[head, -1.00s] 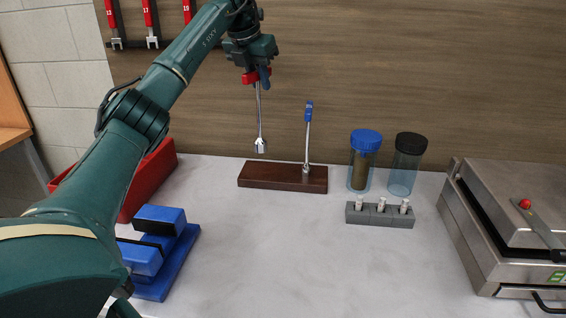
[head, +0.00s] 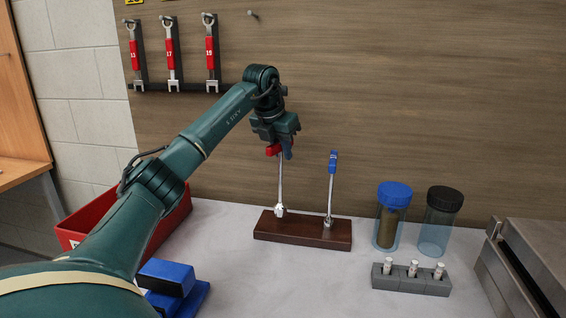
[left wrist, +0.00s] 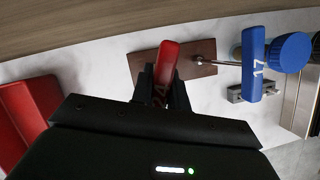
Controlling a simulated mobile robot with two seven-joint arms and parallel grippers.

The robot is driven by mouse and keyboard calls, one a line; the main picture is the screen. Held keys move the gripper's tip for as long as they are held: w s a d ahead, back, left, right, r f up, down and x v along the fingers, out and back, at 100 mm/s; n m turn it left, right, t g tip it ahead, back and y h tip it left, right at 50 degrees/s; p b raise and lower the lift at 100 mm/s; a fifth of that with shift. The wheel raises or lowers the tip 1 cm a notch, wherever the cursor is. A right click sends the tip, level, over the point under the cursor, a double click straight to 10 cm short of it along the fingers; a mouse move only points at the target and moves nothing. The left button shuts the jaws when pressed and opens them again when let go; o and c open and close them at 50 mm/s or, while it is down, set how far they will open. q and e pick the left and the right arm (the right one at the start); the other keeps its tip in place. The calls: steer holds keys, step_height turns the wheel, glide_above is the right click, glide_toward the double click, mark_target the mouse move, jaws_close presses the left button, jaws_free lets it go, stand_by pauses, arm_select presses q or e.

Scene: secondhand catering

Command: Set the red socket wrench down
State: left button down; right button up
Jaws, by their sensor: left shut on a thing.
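The red socket wrench (head: 280,181) hangs upright in my left gripper (head: 279,149), which is shut on its red handle. Its silver lower end meets the left part of the dark wooden block (head: 310,233) in the head view; I cannot tell whether it is seated or only touching. A blue-handled wrench (head: 331,185) stands upright in the right part of the block. My right gripper is not in view.
Right of the block stand a blue-lidded jar (head: 391,215), a black-lidded jar (head: 440,220) and a grey holder (head: 410,281) with small white pieces. A red bin (head: 88,226) and blue object (head: 168,277) are left. Several red-handled wrenches (head: 172,52) hang on the wall.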

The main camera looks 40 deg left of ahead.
arm_select(q)
steer(key=shift+f, duration=1.25)
steer(key=shift+f, duration=0.15)
steer(key=c, duration=1.4)
jaws_free()
steer(key=shift+o, duration=0.2)
steer(key=v, duration=1.2)
